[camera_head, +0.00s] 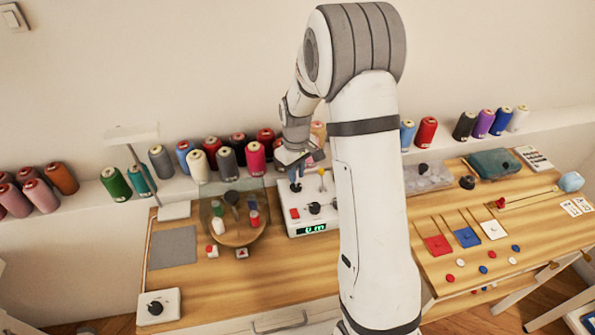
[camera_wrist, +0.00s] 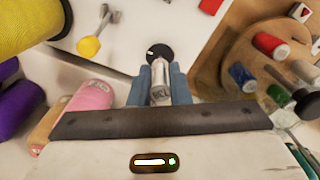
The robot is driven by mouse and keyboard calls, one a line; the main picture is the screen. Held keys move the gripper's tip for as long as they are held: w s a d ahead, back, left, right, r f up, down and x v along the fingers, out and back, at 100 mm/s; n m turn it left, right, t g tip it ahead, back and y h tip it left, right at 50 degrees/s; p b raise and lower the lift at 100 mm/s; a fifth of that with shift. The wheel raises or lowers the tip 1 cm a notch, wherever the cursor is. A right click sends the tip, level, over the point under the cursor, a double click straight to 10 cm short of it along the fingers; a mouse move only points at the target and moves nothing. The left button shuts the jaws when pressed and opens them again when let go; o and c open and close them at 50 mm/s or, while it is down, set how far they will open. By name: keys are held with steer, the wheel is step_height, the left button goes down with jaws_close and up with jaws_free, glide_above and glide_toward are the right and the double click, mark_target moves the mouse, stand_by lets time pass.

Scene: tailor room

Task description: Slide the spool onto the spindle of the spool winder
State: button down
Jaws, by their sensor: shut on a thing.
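My gripper (camera_wrist: 158,88) is shut on a small pale grey spool (camera_wrist: 160,94) with dark lettering, held between its blue fingers. In the head view my gripper (camera_head: 296,172) is above the back left of the spool winder (camera_head: 297,229), a white box with a red button, a black knob and a green display. In the wrist view a black disc (camera_wrist: 160,51) with a white mark lies just beyond the spool's far end. I cannot make out the spindle clearly, nor whether the spool touches the winder. A yellow ball-ended lever (camera_wrist: 89,46) stands to the left.
A round wooden stand (camera_head: 238,238) with small spools and a clear cover is left of the winder. Large thread cones (camera_head: 255,158) line the back ledge behind my gripper. A grey mat (camera_head: 172,248) and a dial box (camera_head: 158,306) are farther left. The table front is mostly clear.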

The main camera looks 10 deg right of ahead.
steer(key=shift+f, duration=0.15)
steer(key=shift+f+b, duration=0.75)
steer(key=shift+f, duration=0.1)
steer(key=c, duration=1.3)
jaws_free()
step_height(320, 180, up, 8)
steer(key=shift+f+b, duration=0.25)
steer(key=shift+b, duration=0.15)
steer(key=shift+r, duration=0.35)
steer(key=s+r+m+t, duration=0.1)
steer(key=s+r+m, duration=0.1)
steer(key=s, duration=0.6)
steer(key=s+r+m+t, duration=0.1)
steer(key=s+r+m, duration=0.1)
steer(key=s+r, duration=0.3)
steer(key=s+r+m+t, duration=0.1)
steer(key=s+r+m, duration=0.1)
steer(key=s, duration=1.1)
steer(key=shift+d+r, duration=0.2)
steer(key=shift+r, duration=0.45)
steer(key=shift+w, duration=0.1)
